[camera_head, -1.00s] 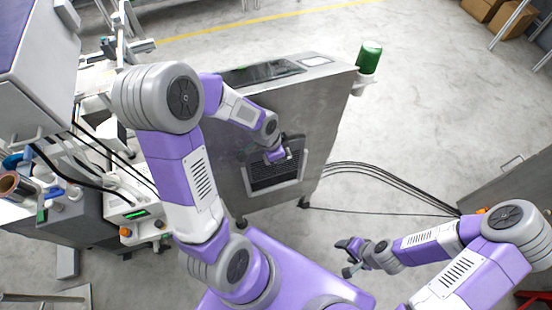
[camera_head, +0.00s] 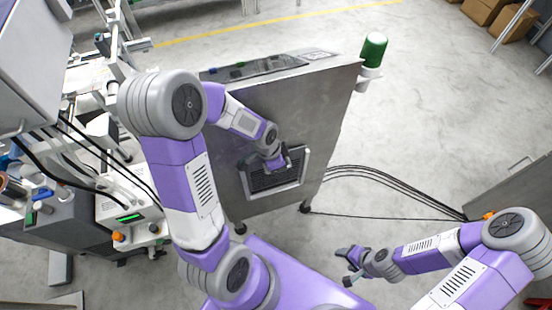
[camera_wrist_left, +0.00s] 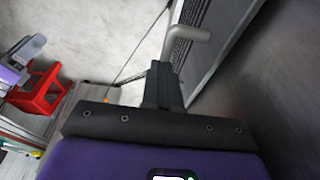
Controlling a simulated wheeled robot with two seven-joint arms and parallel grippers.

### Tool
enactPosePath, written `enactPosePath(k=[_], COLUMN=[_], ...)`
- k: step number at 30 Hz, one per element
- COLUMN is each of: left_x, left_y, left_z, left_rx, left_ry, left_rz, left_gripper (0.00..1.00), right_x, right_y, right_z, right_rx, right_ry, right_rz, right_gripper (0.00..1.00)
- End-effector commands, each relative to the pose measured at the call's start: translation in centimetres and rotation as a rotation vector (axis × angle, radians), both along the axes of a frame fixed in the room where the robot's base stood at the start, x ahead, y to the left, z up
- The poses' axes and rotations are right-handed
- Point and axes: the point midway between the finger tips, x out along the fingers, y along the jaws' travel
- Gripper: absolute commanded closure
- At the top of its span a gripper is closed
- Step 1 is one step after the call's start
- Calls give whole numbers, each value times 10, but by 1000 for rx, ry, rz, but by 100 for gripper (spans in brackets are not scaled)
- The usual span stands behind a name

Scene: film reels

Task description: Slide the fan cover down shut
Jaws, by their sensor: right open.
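The grey cabinet's front carries the fan opening, a dark grille (camera_head: 275,181) in a light frame. My left gripper (camera_head: 281,160) is at the upper part of this frame, and it hides some of the fan cover there. In the left wrist view, a grey bar handle (camera_wrist_left: 190,33) stands out beside the dark grille (camera_wrist_left: 178,58). My left gripper (camera_wrist_left: 164,70) has its dark fingers at the lower end of this handle and looks shut on it. How far down the cover sits is hard to tell. My right gripper (camera_head: 347,264) is open and empty, low and away from the cabinet.
The wheeled grey cabinet (camera_head: 225,150) has a green beacon (camera_head: 373,50) at its right corner. Black cables (camera_head: 390,180) run along the floor on the right. Bench equipment (camera_head: 130,215) crowds the left. A red stool (camera_wrist_left: 40,90) shows in the left wrist view.

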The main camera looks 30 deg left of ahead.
Motion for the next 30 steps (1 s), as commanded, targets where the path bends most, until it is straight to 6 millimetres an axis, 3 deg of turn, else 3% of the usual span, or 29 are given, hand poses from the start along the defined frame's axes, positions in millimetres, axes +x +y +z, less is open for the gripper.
enactPosePath(k=[30], left_x=[0], left_y=[0], left_z=[-62], left_rx=[0], left_ry=[1], left_rz=[0], left_gripper=[100], right_x=[0], right_y=[0], right_z=[-54], right_rx=[0], right_ry=[0], right_rz=[0], right_gripper=[41])
